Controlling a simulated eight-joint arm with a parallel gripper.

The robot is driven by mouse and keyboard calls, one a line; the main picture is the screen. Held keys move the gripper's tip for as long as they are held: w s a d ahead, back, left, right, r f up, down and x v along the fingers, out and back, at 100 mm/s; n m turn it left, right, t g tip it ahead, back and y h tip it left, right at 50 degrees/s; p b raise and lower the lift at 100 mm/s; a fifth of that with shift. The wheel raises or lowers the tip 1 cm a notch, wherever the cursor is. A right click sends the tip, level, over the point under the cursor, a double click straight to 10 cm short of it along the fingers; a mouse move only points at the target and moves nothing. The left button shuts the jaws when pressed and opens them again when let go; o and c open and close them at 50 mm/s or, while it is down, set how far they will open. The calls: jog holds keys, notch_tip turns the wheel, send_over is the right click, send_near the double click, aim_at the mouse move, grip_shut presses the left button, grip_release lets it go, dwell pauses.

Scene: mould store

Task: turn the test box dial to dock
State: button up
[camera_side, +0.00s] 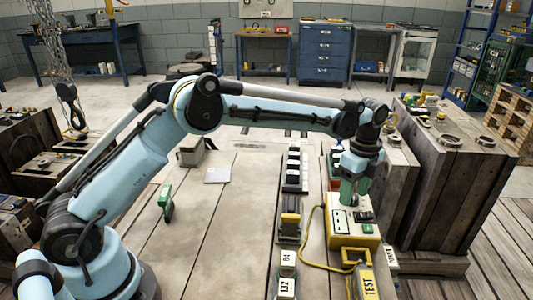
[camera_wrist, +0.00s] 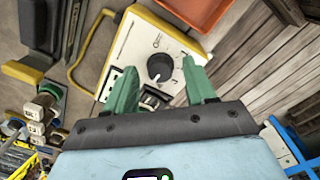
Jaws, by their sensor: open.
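The test box (camera_side: 362,241) is yellow with a pale top panel. It stands on the bench at the right in the side view and fills the upper middle of the wrist view (camera_wrist: 135,42). Its round dark dial (camera_wrist: 160,67) shows on the panel in the wrist view, with a pale mark near its lower left rim. The dial's markings are too small to read. My gripper (camera_side: 352,198) points down over the box. In the wrist view its green fingers (camera_wrist: 158,70) are open, one each side of the dial, with gaps visible. In the side view the fingers hide the dial.
A yellow cable (camera_side: 306,240) loops left of the box. A yellow TEST tag (camera_side: 369,284) hangs in front. A large wooden crate (camera_side: 450,190) stands close at right. An orange tray (camera_wrist: 198,12) lies near the box.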

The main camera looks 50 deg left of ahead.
aim_at(354, 195)
notch_tip(354, 195, up, 12)
jog(key=shift+w, duration=0.15)
dwell(0.5)
jog(key=shift+r, duration=0.15)
jog(key=s+a+r+n+t, duration=0.45)
jog(key=s+a+n, duration=0.25)
jog(key=s+n, duration=0.25)
jog(key=s+a+f+n+t, duration=0.1)
jog(key=s+a+f+n, duration=0.1)
jog(key=s+f+n, duration=0.2)
jog(key=s+a+f+n+t, duration=0.2)
jog(key=s+f+n, duration=0.2)
jog(key=s, duration=0.6)
jog(key=shift+s+f+n, duration=0.2)
jog(key=shift+f+n, duration=0.2)
jog(key=shift+n, duration=0.15)
